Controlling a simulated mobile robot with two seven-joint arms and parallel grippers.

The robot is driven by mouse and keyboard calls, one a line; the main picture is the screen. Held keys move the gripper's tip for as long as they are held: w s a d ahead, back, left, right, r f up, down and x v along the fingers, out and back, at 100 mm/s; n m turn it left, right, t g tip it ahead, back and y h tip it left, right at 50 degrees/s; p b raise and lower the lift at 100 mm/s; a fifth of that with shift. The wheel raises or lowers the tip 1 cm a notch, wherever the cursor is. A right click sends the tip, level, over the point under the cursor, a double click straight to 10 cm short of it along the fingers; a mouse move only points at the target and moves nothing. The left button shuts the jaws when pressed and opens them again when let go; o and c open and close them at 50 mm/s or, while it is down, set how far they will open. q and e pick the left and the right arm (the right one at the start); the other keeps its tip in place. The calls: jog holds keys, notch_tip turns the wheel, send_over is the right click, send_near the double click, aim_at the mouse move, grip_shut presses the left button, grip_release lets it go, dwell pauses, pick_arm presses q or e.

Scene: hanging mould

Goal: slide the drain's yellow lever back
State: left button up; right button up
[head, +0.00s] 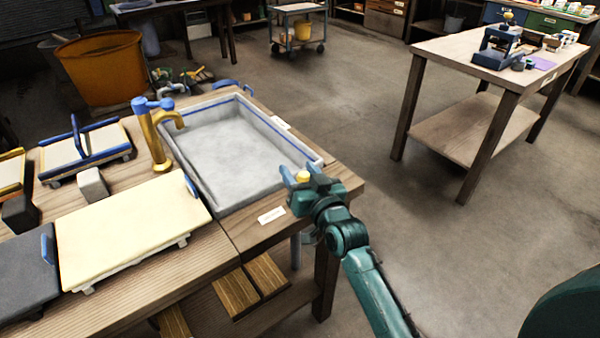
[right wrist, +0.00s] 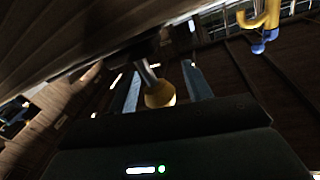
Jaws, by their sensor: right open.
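In the right wrist view the yellow knob (right wrist: 160,95) sits on a short metal rod. My right gripper (head: 299,171) is at the knob, beside the sink's corner. Its two fingers (right wrist: 164,84) are open, one on each side of the knob, with a gap visible on both sides. The grey sink basin (head: 235,150) is set in the wooden bench and looks empty. The lever's base is hidden in the head view. My left gripper is not in view.
A brass tap with a blue handle (head: 155,135) stands at the sink's left edge. A cream board (head: 130,230) lies left of the sink. A white label (head: 271,215) is on the bench front. Open floor lies to the right, before another table (head: 440,52).

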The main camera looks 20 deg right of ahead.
grip_shut()
dwell(0.6)
